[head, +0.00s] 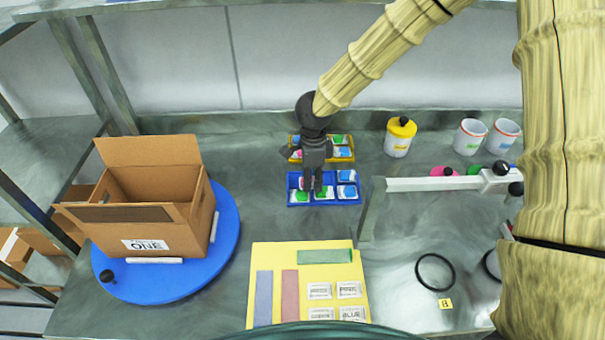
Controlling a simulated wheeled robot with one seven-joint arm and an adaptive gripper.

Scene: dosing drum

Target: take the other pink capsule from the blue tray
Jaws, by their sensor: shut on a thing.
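The blue tray (325,202) stands near the middle of the bench and holds several small white packs with coloured marks. A bit of a pink-marked capsule (303,183) shows at the back left of the tray, beside my fingers. My gripper (313,189) points down into the tray and is shut on a capsule. My fingers hide most of that capsule, and I cannot tell its colour or whether it is clear of the tray floor.
A yellow tray (350,157) with similar packs stands right behind. An open carton (150,215) sits on a blue turntable (225,240) at left. A yellow board (260,256) lies in front. A white bar on a grey stand (370,215) is close at right.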

